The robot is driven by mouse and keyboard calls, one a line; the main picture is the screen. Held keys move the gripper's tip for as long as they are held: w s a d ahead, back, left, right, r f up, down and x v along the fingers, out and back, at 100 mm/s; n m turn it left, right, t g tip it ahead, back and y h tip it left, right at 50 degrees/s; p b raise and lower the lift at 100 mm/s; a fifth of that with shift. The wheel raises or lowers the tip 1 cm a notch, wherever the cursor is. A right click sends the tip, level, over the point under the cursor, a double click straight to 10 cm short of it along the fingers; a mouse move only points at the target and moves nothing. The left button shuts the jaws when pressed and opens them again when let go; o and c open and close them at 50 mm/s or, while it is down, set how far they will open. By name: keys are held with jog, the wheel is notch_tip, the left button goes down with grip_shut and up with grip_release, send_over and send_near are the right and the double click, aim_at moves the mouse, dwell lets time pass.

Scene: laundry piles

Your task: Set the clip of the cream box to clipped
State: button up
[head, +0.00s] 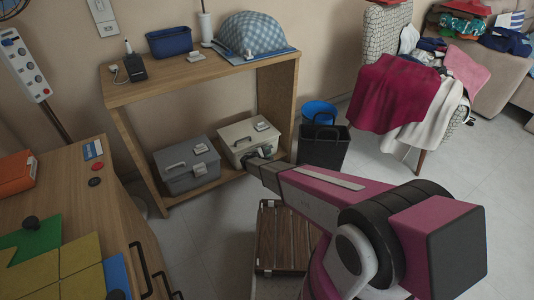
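The cream box (238,134) stands on the lower shelf of a wooden shelf unit, in the head view.
A grey box (190,178) with a similar handle stands left of the cream box. The shelf unit (135,95) has its top board above both. A black bin (323,150) is to the right, and a slatted wooden stool (282,238) stands below my arm. Tiled floor shows at left of it.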

jog(key=shift+s, duration=0.1)
jog(key=shift+w+a+r+n+g, duration=0.2)
jog(key=shift+r+n+g, duration=0.3)
jog(key=shift+n+g, duration=0.45)
jog(key=o, duration=0.8)
jog(key=shift+t, duration=0.25)
jog(key=v, duration=1)
jog(key=shift+s+a, duration=0.25)
jog(key=shift+r, duration=0.1)
